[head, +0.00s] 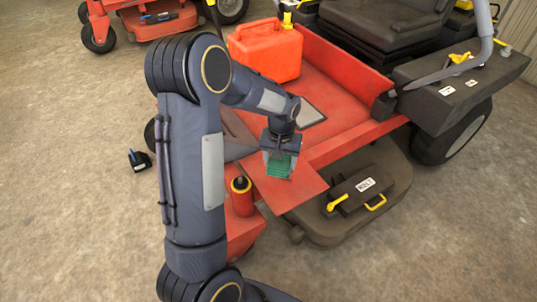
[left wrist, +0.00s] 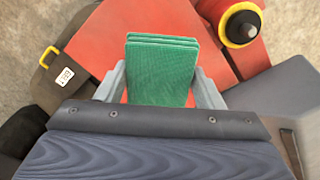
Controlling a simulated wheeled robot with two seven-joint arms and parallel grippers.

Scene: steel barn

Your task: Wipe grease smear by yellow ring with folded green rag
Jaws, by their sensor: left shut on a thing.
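My left gripper (head: 280,157) is shut on the folded green rag (head: 279,166), which hangs down over a flat red panel (head: 298,184) of the mower. In the left wrist view the layered rag (left wrist: 160,68) sits between the two grey fingers, over red surface; I cannot tell whether it touches. A yellow ring (left wrist: 238,12) surrounds a black-topped red post in the left wrist view; it also shows in the head view (head: 240,184), left of the gripper. I see no grease smear; the rag or arm may hide it. My right gripper is out of view.
A red fuel can (head: 265,51) stands on the mower platform behind the gripper. A black seat (head: 380,32) is beyond it. The dark mower deck (head: 325,228) with yellow handles lies to the right. A small black object (head: 138,160) lies on the floor at left.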

